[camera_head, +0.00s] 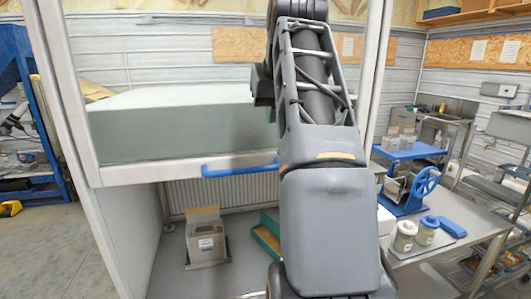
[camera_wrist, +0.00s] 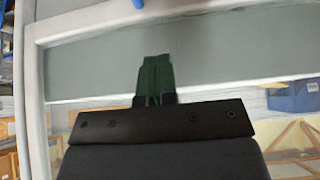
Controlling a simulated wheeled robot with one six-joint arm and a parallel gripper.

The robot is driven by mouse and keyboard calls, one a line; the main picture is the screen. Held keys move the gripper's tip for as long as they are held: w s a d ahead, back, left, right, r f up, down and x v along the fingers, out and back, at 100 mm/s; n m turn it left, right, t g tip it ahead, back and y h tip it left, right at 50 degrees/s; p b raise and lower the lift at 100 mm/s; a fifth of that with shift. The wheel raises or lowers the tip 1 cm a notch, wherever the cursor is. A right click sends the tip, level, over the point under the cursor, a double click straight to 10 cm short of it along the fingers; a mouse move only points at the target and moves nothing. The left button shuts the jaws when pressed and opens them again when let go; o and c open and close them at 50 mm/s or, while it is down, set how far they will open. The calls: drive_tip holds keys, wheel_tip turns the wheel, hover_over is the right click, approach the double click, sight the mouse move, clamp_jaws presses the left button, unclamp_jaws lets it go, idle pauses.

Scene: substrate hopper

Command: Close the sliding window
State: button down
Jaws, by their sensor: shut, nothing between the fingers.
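The sliding window (camera_head: 180,125) is a framed glass pane in the head view. Its white bottom rail (camera_head: 140,173) is raised, with an open gap below it. A blue bar handle (camera_head: 240,166) sits on that rail, its right end meeting the outline of my arm. My gripper (camera_wrist: 156,58) shows in the wrist view with its green fingers together and empty, in front of a grey-green surface and a pale frame. A small blue piece shows at the top edge there; I cannot tell whether it is the handle.
Below the window, an open box (camera_head: 207,238) and a green tray (camera_head: 268,232) stand inside the enclosure. At right, a bench holds a blue-wheeled machine (camera_head: 418,187) and jars (camera_head: 405,236).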

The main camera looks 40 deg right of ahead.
drive_tip(key=b, duration=0.1)
hover_over(268, 168)
drive_tip(key=f, duration=0.7)
drive_tip(key=shift+w+d, duration=0.25)
drive_tip(key=shift+w, duration=0.1)
drive_tip(key=shift+s+a+f, duration=0.1)
drive_tip(key=shift+s+f, duration=0.05)
drive_tip(key=shift+f, duration=0.8)
drive_tip(key=shift+s+a+f, duration=0.1)
drive_tip(key=shift+s+f, duration=0.1)
drive_tip(key=shift+f, duration=0.7)
drive_tip(key=shift+f+b, duration=0.1)
drive_tip(key=shift+b, duration=0.25)
wheel_tip(268, 168, down, 53)
drive_tip(key=b, duration=4.1)
drive_tip(key=shift+s, duration=0.1)
